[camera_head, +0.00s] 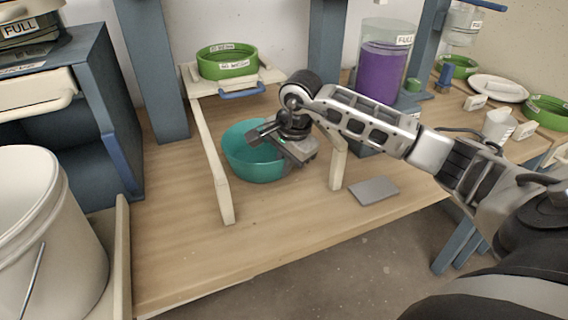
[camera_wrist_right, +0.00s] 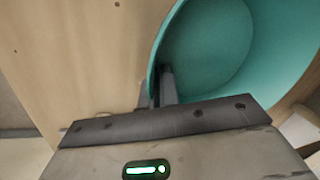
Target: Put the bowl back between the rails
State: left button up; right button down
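The teal bowl (camera_head: 252,166) is between the cream left rail (camera_head: 216,165) and the cream right rail (camera_head: 338,165), over the wooden bench. I cannot tell whether its base touches the bench. My left gripper is not in view.
A grey flat slab (camera_head: 374,191) lies right of the right rail. A purple-filled container (camera_head: 382,70) stands at the back. A white bucket (camera_head: 45,240) is at the left. The front bench strip is clear.

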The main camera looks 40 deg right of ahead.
jog(key=shift+f, duration=0.15)
jog(key=c, duration=1.6)
grip_release()
jog(key=shift+c, duration=0.2)
jog(key=shift+r, duration=0.45)
jog(key=v, duration=1.1)
jog(key=shift+r+p, duration=0.25)
jog(key=shift+p, duration=0.1)
